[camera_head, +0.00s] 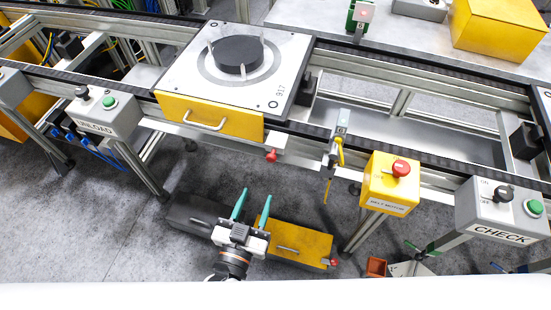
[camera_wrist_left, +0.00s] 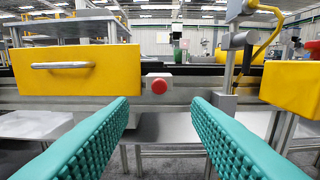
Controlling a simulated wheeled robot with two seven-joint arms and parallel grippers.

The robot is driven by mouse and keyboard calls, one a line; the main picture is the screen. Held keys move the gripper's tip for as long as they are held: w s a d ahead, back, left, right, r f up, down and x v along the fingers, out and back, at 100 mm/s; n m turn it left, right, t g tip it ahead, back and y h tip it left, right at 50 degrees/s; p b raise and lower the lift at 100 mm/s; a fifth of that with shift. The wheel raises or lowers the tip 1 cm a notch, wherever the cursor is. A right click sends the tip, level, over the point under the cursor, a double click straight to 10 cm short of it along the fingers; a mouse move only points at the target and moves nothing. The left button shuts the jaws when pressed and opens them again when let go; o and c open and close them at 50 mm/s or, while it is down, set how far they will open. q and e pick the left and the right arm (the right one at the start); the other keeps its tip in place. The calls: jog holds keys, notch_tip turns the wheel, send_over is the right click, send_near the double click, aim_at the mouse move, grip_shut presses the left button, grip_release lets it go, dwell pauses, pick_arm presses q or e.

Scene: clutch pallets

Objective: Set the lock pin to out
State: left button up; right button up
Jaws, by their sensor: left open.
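The likely lock pin is a red knob (camera_head: 271,155) on a small pale block at the front rail, just right of the pallet's yellow drawer. The red knob (camera_wrist_left: 159,86) faces me near the middle of the left wrist view. I cannot tell whether it is in or out. My left gripper (camera_head: 256,193) is open and empty, its two teal fingers pointing at the rail. It is below the knob in the head view and apart from it. In the wrist view, the knob shows between and beyond the fingertips.
The pallet (camera_head: 180,70) carries a dark disc and a yellow drawer (camera_head: 208,116). A yellow sensor bracket (camera_head: 338,145) and yellow emergency-stop box (camera_head: 382,190) stand to the right. A yellow-fronted box (camera_head: 300,243) lies low behind my gripper. UNLOAD (camera_head: 100,115) and CHECK (camera_head: 485,215) boxes flank the area.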

aim_at(270, 160)
pick_arm(q)
jog(key=p+x, duration=0.1)
jog(key=x, duration=1)
jog(key=shift+f, duration=0.1)
grip_shut()
